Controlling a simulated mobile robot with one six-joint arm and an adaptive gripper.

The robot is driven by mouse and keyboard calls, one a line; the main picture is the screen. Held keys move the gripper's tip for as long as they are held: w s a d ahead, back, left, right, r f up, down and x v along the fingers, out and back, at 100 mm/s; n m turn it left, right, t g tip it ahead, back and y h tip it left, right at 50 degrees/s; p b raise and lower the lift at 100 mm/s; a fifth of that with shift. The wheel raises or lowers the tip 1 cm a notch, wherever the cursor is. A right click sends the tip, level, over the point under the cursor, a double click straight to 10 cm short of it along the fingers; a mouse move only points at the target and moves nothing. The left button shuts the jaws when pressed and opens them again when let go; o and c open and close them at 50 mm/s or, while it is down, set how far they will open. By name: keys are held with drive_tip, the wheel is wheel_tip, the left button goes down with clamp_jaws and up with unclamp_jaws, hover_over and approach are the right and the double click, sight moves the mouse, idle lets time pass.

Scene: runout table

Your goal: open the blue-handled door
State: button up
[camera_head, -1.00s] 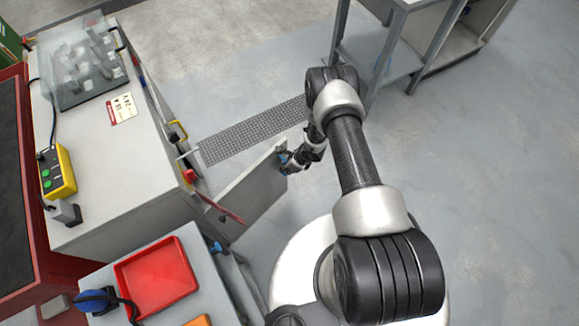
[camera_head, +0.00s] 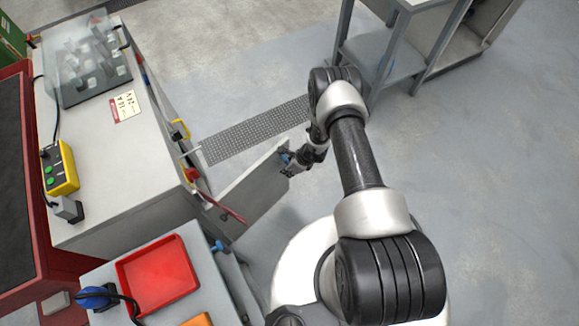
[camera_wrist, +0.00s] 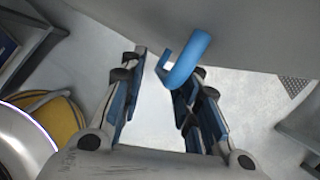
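The door (camera_head: 252,192) is a grey panel standing well open from the side of the machine cabinet. Its blue handle (camera_wrist: 187,62) is a bent bar on the panel face in the wrist view. My gripper (camera_head: 289,164) is at the door's outer end. In the wrist view, my gripper (camera_wrist: 160,85) has its two fingers apart. The handle reaches down between them, close to the right finger and overlapping it in the picture. I cannot tell whether they touch. In the head view the handle is mostly hidden by the gripper.
A machine cabinet (camera_head: 130,170) with a yellow button box (camera_head: 62,168) stands at left. A red tray (camera_head: 158,276) sits on a bench below it. A grey shelf table (camera_head: 390,62) stands at the top right. The floor on the right is clear.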

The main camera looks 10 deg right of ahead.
drive_tip(key=v, duration=1.2)
